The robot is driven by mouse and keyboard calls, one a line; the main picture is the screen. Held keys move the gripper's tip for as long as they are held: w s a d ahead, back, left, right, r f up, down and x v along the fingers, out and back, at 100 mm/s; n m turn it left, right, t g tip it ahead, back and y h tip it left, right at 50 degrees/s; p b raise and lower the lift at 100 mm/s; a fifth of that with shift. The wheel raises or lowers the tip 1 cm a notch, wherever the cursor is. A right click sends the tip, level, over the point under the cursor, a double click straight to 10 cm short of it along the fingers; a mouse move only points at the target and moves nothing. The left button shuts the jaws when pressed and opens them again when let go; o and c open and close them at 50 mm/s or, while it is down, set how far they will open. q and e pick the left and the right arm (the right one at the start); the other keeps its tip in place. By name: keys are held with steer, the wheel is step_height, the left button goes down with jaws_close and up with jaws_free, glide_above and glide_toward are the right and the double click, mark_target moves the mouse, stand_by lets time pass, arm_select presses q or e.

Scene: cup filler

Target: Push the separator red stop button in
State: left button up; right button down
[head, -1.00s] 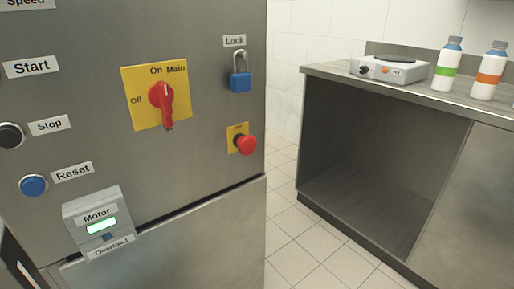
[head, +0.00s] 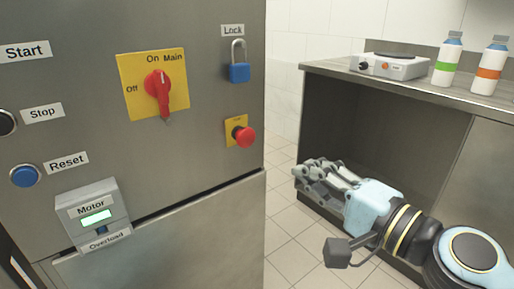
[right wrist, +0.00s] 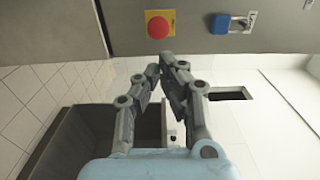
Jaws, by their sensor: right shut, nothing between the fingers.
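The red stop button (head: 245,136) is a red mushroom knob on a small yellow plate, low on the right part of the steel cabinet front in the head view. It also shows at the top of the right wrist view (right wrist: 158,26). My right gripper (head: 298,172) is to the right of the button and a little lower in the head view, apart from it. Its fingers (right wrist: 167,68) are shut with nothing between them. In the right wrist view the fingertips are below the button in the picture. My left gripper is not in view.
A blue padlock (head: 239,70) hangs above the button. A red main switch (head: 158,88) and a motor box (head: 94,214) are on the same panel. A counter (head: 440,88) with a hot plate (head: 390,66) and two bottles stands behind my right arm.

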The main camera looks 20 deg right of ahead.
steer(key=shift+r, duration=0.1)
steer(key=p, duration=0.2)
glide_toward(248, 138)
steer(key=x, duration=0.6)
steer(key=shift+r, duration=0.1)
steer(key=shift+w+a, duration=0.2)
steer(key=shift+w, duration=0.45)
steer(key=shift+w, duration=0.1)
